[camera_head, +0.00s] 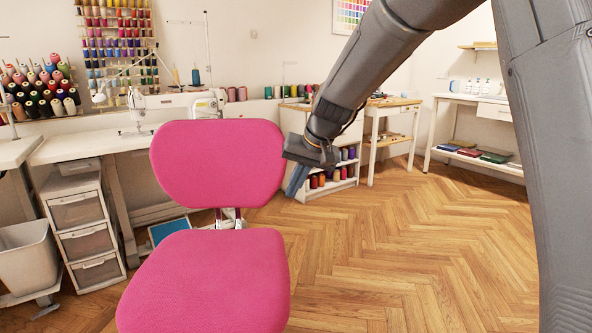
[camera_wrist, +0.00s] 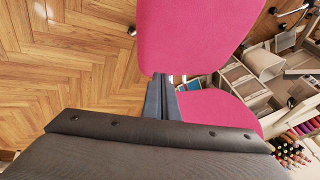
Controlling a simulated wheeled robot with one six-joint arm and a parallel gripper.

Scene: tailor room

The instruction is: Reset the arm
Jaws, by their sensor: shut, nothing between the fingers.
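My arm reaches down from the upper right in the head view, and my gripper (camera_head: 293,190) points down just right of the pink chair's backrest. In the wrist view the two fingers of my gripper (camera_wrist: 161,80) lie together, shut with nothing held. Their tips show against the pink chair (camera_wrist: 195,38). In the head view the pink chair (camera_head: 215,165) stands close in front, its backrest and seat both visible. I cannot tell whether the fingers touch it.
A sewing machine (camera_head: 175,103) stands on a white table behind the chair. A drawer unit (camera_head: 84,228) and a grey bin (camera_head: 26,258) stand at left. Shelves with thread spools (camera_head: 333,176) stand behind my gripper. The wooden floor (camera_head: 420,250) at right is clear.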

